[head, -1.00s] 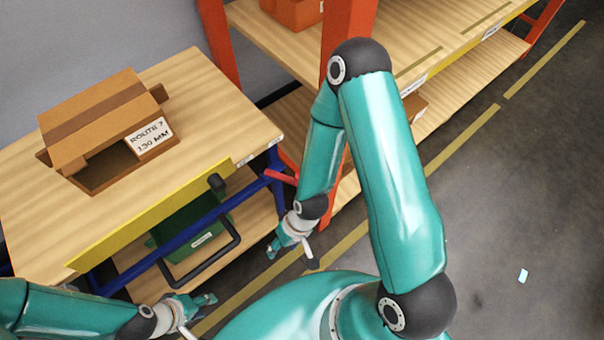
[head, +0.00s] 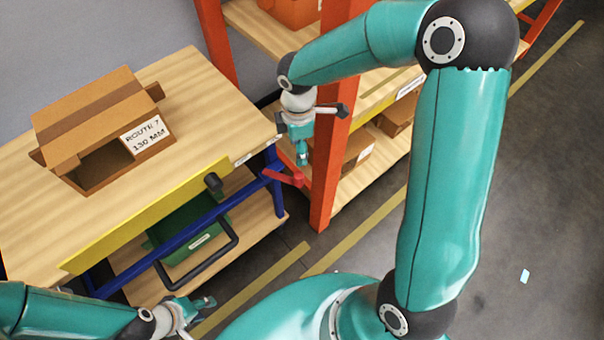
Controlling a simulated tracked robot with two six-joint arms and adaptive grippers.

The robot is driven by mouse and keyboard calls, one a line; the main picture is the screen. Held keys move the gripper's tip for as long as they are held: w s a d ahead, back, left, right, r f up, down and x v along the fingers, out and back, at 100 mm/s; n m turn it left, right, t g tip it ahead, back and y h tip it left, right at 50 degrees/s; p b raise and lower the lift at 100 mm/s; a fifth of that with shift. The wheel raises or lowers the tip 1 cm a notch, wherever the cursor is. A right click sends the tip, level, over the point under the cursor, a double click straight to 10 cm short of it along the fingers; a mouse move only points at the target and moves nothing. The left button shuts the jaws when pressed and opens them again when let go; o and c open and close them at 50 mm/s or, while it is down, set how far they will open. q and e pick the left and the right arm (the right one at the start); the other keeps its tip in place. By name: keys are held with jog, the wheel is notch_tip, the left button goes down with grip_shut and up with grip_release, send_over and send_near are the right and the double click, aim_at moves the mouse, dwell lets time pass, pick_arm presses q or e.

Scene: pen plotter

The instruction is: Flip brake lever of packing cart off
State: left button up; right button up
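The packing cart (head: 228,93) stands at the left, with a wooden top, a yellow front strip and a blue frame. A red lever (head: 284,177), which looks like the brake lever, sticks out at the frame's right corner. My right gripper (head: 302,160) points down just above the lever's outer end. I cannot tell whether it touches the lever, or whether its fingers are apart. My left gripper (head: 208,302) is low in front of the cart, apart from it, and looks open and empty.
An open cardboard box (head: 95,113) with a route label stands on the cart top. A green bin (head: 190,228) sits on the lower shelf behind the black handle (head: 205,266). An orange rack post (head: 326,190) stands close to the right of the lever.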

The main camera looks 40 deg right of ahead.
aim_at(299, 174)
pick_arm(q)
jog(key=shift+f+b, duration=0.55)
jog(key=shift+f, duration=0.1)
pick_arm(e)
notch_tip(299, 174, down, 14)
jog(key=shift+r, duration=0.1)
